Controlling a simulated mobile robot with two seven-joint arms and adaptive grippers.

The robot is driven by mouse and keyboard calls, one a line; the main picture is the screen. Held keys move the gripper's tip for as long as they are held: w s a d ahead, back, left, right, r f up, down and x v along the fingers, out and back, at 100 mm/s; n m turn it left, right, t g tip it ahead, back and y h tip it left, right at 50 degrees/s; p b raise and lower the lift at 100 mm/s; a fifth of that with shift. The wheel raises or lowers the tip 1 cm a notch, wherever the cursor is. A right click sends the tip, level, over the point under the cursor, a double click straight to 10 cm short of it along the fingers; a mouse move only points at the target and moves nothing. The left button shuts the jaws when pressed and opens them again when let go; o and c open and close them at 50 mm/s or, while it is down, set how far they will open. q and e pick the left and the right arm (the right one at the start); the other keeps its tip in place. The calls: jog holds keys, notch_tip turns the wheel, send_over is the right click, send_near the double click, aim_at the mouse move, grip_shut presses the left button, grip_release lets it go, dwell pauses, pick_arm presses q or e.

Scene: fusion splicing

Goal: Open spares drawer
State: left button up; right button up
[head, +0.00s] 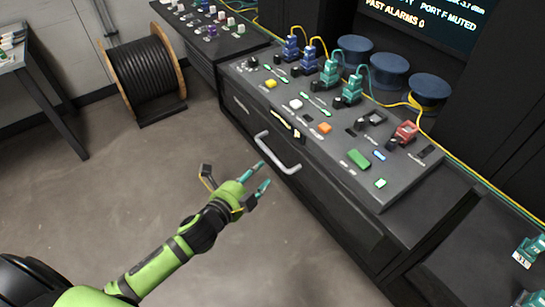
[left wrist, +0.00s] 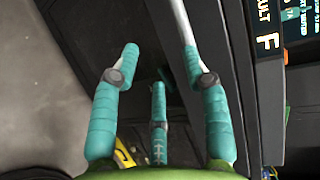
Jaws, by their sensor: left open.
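The drawer front (head: 325,195) is a dark panel below the sloped grey console and looks flush with the cabinet, so it appears shut. Its pale bar handle (head: 281,155) sticks out from the front. My left gripper (head: 263,174), green with teal fingers, is open and empty just in front of and below the handle. In the left wrist view, the handle (left wrist: 181,18) runs down to the tip of the right-hand finger of the open gripper (left wrist: 160,55). I cannot tell whether they touch. My right gripper is not in view.
The console top (head: 335,120) carries teal and blue connectors, buttons and a red device (head: 405,132). A cable reel (head: 147,70) stands on the floor at the back left. A table (head: 14,58) is at the far left. The floor before the drawer is clear.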

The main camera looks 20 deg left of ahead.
aim_at(271, 157)
pick_arm(q)
jog(key=shift+m, duration=0.4)
jog(key=w, duration=0.2)
jog(key=w+d+r, duration=0.1)
jog(key=w, duration=0.1)
jog(key=w+d, duration=0.1)
jog(key=w, duration=0.1)
jog(key=shift+r+p, duration=0.15)
jog(key=shift+p, duration=0.15)
jog(key=shift+w+d, duration=0.1)
jog(key=shift+w, duration=0.2)
grip_shut()
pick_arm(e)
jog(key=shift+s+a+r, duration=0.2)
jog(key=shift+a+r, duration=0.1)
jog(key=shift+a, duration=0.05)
